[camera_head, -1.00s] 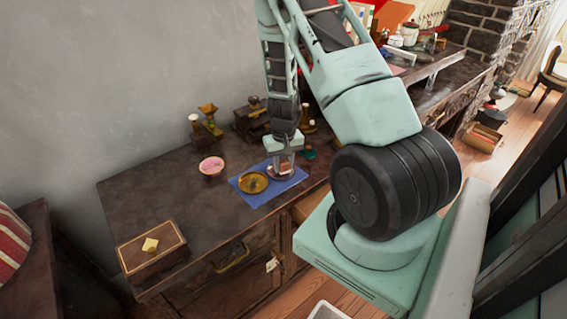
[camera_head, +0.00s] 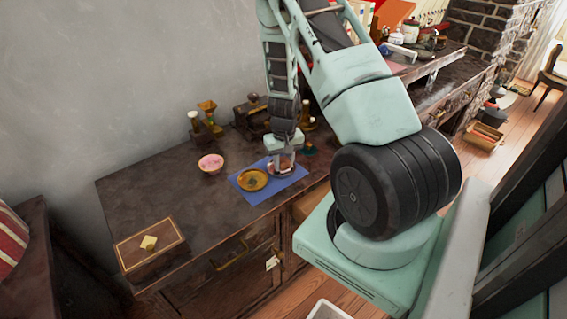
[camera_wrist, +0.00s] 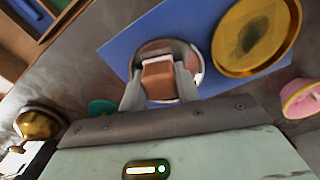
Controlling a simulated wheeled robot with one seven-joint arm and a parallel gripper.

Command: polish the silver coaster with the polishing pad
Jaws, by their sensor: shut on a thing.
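My gripper (camera_wrist: 160,88) is shut on a brown polishing pad (camera_wrist: 159,78), held between its two fingers. The pad is over the silver coaster (camera_wrist: 191,59), a round shiny disc on the blue mat (camera_wrist: 122,48). Pad and fingers hide much of the coaster, and I cannot tell whether the pad touches it. In the head view my gripper (camera_head: 281,163) points down over the right part of the blue mat (camera_head: 291,189). A gold dish with a dark patch (camera_head: 253,180) lies beside the coaster on the mat; it also shows in the wrist view (camera_wrist: 279,50).
A pink bowl (camera_head: 211,163) stands left of the mat. Brass items (camera_head: 208,118) stand near the wall. A wooden box with a yellow piece on top (camera_head: 150,251) sits at the cabinet's front left. The cabinet top (camera_head: 165,190) is clear between box and bowl.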

